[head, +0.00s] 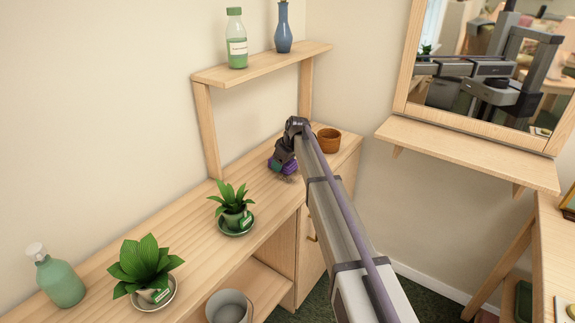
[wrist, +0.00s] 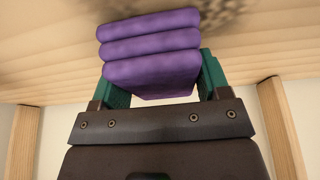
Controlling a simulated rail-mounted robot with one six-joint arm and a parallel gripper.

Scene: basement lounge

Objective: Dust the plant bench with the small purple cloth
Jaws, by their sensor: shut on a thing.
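The small purple cloth (wrist: 150,50) is folded in thick layers between the green fingers of my gripper (wrist: 155,80) in the wrist view. My gripper is shut on it. In the head view my gripper (head: 284,165) is over the far part of the wooden plant bench (head: 185,213), with a bit of the purple cloth (head: 290,168) showing below it. The cloth is at or just above the bench top; I cannot tell if it touches. A dark smudgy patch (wrist: 215,15) shows on the wood beside the cloth in the wrist view.
Two potted plants stand on saucers, one mid-bench (head: 235,207) and one nearer (head: 146,266). A green pump bottle (head: 59,279) is at the near left. A brown pot (head: 329,141) is just beyond my gripper. A raised shelf (head: 265,64) holds two bottles. A mirror (head: 485,60) hangs right.

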